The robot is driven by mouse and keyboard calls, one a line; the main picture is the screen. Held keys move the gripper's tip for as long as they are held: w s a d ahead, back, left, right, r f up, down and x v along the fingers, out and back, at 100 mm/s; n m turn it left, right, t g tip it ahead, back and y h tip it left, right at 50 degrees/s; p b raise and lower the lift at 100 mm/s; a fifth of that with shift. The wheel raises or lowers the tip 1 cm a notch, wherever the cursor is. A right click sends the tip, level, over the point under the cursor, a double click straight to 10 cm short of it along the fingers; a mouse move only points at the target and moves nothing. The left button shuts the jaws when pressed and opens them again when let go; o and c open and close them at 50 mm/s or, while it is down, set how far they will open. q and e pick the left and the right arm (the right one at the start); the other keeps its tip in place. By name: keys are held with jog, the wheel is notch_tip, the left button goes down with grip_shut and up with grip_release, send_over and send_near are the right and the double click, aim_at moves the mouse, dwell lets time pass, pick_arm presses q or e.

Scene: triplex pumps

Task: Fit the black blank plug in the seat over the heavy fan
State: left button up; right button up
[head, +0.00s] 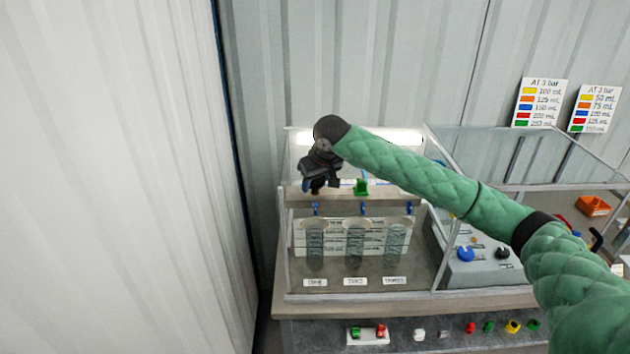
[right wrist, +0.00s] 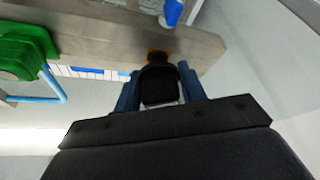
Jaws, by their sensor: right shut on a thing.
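My right gripper (head: 318,187) is over the left end of the grey beam (head: 338,200) inside the clear booth. In the right wrist view its blue fingers (right wrist: 158,90) are shut on the black blank plug (right wrist: 158,86). An orange-brown ring (right wrist: 158,57) shows at the plug's far end, against the beam's edge; I cannot tell whether the plug is in the seat. Blue nozzles hang under the beam at left (head: 315,208), middle (head: 363,208) and right (head: 409,208). The labels below are too small to read surely. My left gripper is out of view.
A green part (head: 361,187) stands on the beam's middle, with a pale blue wire (right wrist: 55,92) beside it. Glass cylinders (head: 355,245) stand below. A control box (head: 480,262) is at right. A tray of plugs (head: 367,335) and several loose coloured parts lie in front.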

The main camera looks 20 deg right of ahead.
jog(key=shift+f, duration=0.25)
jog(key=o, duration=1.1)
jog(key=shift+c, duration=0.2)
